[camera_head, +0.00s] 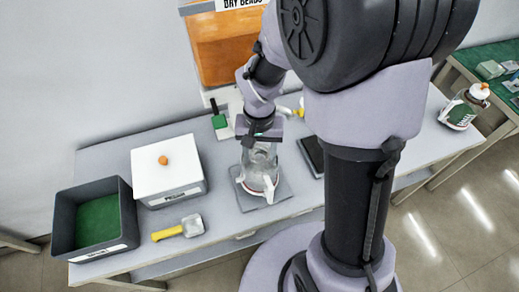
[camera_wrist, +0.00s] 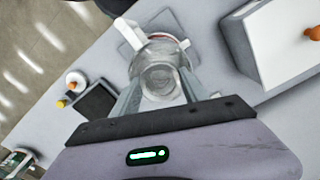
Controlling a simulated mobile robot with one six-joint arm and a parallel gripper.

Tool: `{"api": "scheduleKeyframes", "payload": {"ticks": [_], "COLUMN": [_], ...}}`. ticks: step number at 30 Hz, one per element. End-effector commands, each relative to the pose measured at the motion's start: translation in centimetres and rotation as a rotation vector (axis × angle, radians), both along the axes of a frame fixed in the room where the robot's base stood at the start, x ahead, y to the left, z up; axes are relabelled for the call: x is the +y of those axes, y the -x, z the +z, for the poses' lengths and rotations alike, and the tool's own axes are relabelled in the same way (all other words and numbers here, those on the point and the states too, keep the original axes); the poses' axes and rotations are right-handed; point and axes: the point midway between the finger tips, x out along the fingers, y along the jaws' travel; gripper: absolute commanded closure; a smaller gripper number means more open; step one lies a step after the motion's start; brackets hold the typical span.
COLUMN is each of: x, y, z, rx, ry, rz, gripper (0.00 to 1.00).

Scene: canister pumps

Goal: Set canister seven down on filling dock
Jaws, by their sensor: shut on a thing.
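My gripper (camera_head: 261,143) points down over the table and is shut on a clear, empty-looking canister (camera_head: 262,168) with a white and red base ring. In the wrist view the canister (camera_wrist: 160,77) sits between the two fingers of my gripper (camera_wrist: 160,98). It is over a square grey pad (camera_head: 281,191), which also shows in the wrist view (camera_wrist: 126,30); I cannot tell whether it touches the pad. No number is readable on the canister. An orange bead dispenser (camera_head: 222,50) labelled "DRY BEADS" stands behind the pad; I see no readable label for the filling dock.
A white lidded box (camera_head: 165,170) and a dark bin with green inside (camera_head: 96,222) stand at left. A yellow-handled scoop (camera_head: 178,229) lies near the front edge. A dark flat panel (camera_head: 312,157) lies right of the pad. Another canister (camera_head: 457,114) stands at the right end.

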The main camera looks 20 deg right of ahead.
Motion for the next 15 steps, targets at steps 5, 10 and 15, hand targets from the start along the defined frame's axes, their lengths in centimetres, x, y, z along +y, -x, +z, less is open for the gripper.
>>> {"api": "scheduleKeyframes", "payload": {"ticks": [5, 10, 15], "x": [0.0, 0.0, 0.0], "y": [-0.01, -0.01, -0.01], "z": [-0.43, -0.77, -0.67], "rx": [0.0, 0.0, 0.0], "ry": [0.0, 0.0, 0.0], "rz": [0.0, 0.0, 0.0], "gripper": [1.0, 1.0, 0.23]}}
